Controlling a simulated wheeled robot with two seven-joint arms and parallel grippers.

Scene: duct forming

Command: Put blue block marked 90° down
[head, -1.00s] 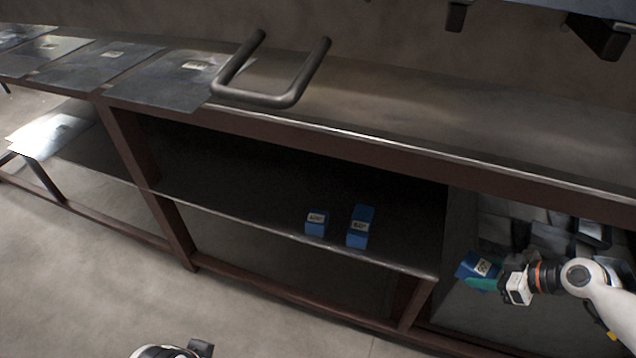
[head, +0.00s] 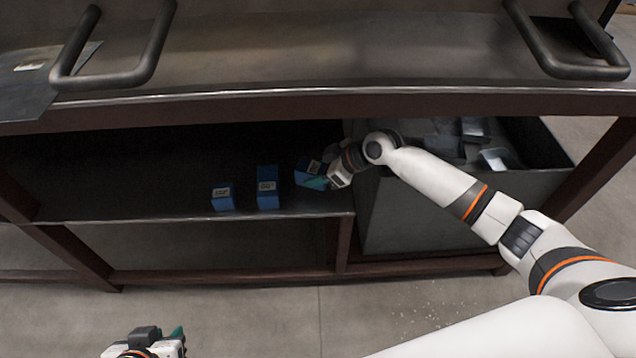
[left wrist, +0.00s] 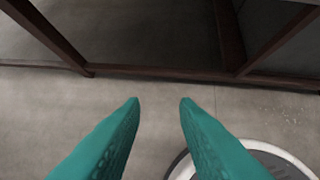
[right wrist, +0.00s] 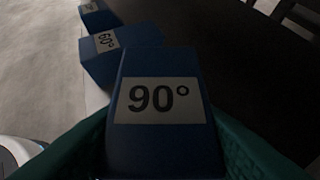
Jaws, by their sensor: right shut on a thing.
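The blue block marked 90° (head: 308,172) is held between the teal fingers of my right gripper (head: 325,181), over the right end of the lower shelf (head: 150,212). It looks tilted in the head view; whether it touches the shelf is unclear. In the right wrist view the block (right wrist: 160,140) fills the middle, with its 90° label facing the camera. My right gripper is shut on it. My left gripper (left wrist: 160,100) is open and empty above the floor; it also shows at the bottom of the head view (head: 160,345).
Two blue blocks stand on the shelf to the left: one marked 60° (head: 267,190) and another (head: 222,197) further left. A grey bin (head: 410,225) with metal pieces stands right of the shelf. The tabletop with handles (head: 115,80) overhangs the shelf.

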